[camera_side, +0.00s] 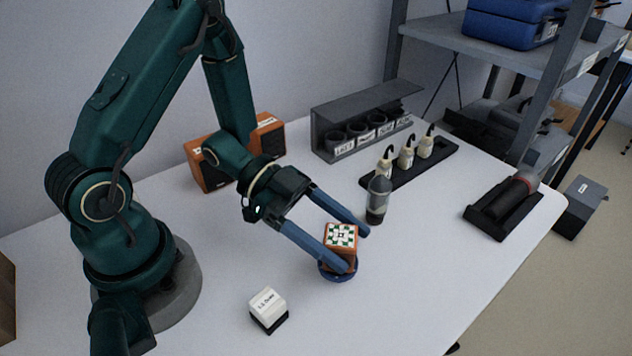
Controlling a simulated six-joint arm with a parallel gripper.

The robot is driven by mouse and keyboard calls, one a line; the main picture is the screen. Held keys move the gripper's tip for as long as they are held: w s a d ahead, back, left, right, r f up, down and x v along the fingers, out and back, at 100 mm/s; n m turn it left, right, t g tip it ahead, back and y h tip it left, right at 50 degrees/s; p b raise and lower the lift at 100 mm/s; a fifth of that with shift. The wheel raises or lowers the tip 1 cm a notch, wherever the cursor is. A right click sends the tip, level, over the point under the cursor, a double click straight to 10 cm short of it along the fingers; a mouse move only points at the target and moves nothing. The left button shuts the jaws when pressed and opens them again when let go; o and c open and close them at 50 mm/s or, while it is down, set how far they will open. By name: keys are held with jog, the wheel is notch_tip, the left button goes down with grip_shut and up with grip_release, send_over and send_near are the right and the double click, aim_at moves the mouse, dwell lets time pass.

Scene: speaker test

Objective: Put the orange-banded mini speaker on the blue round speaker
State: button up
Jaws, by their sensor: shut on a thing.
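The orange-banded mini speaker (341,237) is a small orange cube with a green-and-white patterned top. My gripper (354,249) is shut on it, with one long blue finger on its near side and the other on its far side. The blue round speaker (337,278) is low and dark blue and sits on the white table directly below the cube. Much of its top is hidden by the cube and the near finger. The cube looks about level; I cannot tell whether it touches the blue speaker or hovers just above.
A white cube with a dark base (268,308) stands in front. A grey bottle (377,199) stands close behind the far finger. Behind are a black tray (447,160) of small bottles, a grey rack (330,150) and an orange speaker box (268,140). A black cradle (484,222) is at right.

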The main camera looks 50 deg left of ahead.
jog(key=shift+f, duration=0.1)
jog(key=o, duration=1.4)
